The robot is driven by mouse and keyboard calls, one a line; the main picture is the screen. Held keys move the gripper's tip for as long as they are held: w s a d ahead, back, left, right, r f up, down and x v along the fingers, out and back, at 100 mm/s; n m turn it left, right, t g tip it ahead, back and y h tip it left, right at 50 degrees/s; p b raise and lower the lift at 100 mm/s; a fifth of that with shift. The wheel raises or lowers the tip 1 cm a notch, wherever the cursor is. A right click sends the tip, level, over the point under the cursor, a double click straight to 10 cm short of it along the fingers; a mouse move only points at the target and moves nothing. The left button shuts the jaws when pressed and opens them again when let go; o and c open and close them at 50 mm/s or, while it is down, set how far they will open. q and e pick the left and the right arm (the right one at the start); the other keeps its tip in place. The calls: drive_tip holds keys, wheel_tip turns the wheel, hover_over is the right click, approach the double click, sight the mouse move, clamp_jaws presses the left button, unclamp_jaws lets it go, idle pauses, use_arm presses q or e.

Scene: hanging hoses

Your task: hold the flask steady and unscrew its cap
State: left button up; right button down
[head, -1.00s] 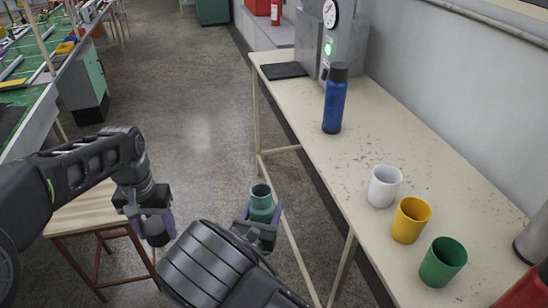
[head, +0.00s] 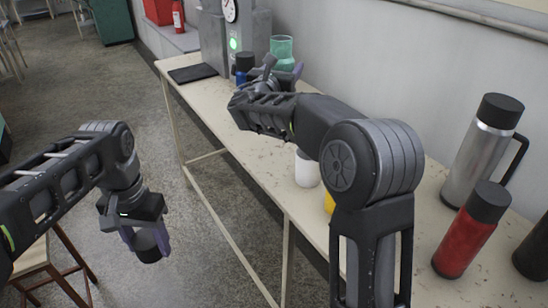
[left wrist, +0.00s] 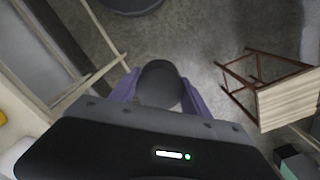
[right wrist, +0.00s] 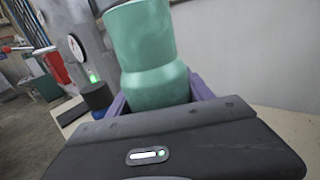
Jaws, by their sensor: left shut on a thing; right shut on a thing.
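The teal flask (head: 281,47) is at the back of the long table, upright or nearly so, and its top shows no cap. My right gripper (head: 284,72) is shut on it, and the right wrist view shows the flask (right wrist: 150,60) between the fingers. Whether its base touches the table is hidden. My left gripper (head: 148,242) is shut on a black cap (head: 150,250), over the floor left of the table and well apart from the flask. The cap also shows between the fingers in the left wrist view (left wrist: 160,85).
A blue flask with a black cap (head: 245,62) stands close behind my right gripper. A white cup (head: 306,170) and a partly hidden yellow cup (head: 329,203) stand nearer. A steel flask (head: 480,155) and a red flask (head: 467,240) are at right. A stool (head: 35,272) is at left.

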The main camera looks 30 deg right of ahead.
use_arm(q)
drive_tip(key=shift+r, duration=0.1)
use_arm(e)
drive_tip(key=shift+r, duration=0.15)
drive_tip(key=shift+f, duration=3.2)
drive_tip(key=shift+f, duration=1.9)
drive_tip(key=shift+a, duration=0.1)
drive_tip(key=shift+c, duration=2.1)
unclamp_jaws()
use_arm(q)
drive_tip(key=shift+f+b, duration=0.75)
drive_tip(key=shift+f, duration=0.1)
use_arm(e)
drive_tip(key=v, duration=1.2)
